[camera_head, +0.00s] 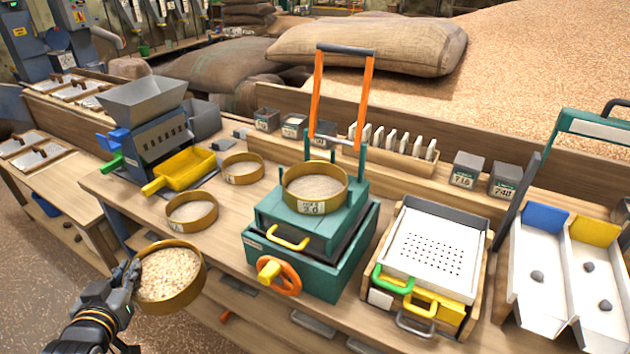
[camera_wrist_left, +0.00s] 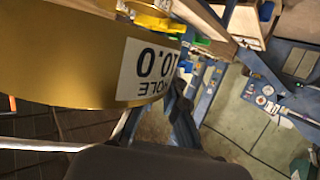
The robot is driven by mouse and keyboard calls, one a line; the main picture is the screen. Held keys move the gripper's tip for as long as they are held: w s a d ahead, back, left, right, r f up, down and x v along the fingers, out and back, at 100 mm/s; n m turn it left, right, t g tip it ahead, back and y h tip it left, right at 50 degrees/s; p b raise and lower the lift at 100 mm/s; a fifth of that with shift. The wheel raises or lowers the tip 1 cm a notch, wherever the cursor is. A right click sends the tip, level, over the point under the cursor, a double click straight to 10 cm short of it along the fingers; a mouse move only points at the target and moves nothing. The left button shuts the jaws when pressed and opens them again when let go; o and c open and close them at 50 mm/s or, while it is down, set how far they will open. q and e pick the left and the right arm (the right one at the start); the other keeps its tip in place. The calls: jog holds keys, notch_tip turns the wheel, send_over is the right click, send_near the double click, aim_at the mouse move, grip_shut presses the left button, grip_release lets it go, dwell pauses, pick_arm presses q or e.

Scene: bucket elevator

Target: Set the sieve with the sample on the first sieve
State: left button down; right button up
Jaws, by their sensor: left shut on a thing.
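My left gripper (camera_head: 128,277) is shut on the rim of a brass sieve (camera_head: 184,304) filled with pale grain. It holds this sieve in front of the bench's front edge, at the lower left. In the left wrist view the held sieve's wall (camera_wrist_left: 60,55) is close, with a label seen upside down that seems to read HOLE 10.0. Another brass sieve (camera_head: 316,207), with a label that seems to read 3.0, sits on the teal shaker (camera_head: 335,262), under its orange upright frame (camera_head: 314,95). The held sieve is apart from it. My right gripper is not in view.
An orange handwheel (camera_head: 282,279) sticks out at the shaker's front. A perforated white tray (camera_head: 437,245) stands to its right.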

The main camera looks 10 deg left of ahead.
pick_arm(q)
jog(key=w+d+r+m+h, duration=0.1)
jog(key=d+r+m+h, duration=0.1)
jog(key=d, duration=1.9)
jog(key=m+h, duration=0.1)
jog(key=h, duration=0.1)
jog(key=shift+w+r+m+t+h, duration=0.15)
jog(key=shift+w+m+t+h, duration=0.15)
jog(key=shift+m+t, duration=0.1)
jog(key=shift+a, duration=0.1)
jog(key=shift+s, duration=0.1)
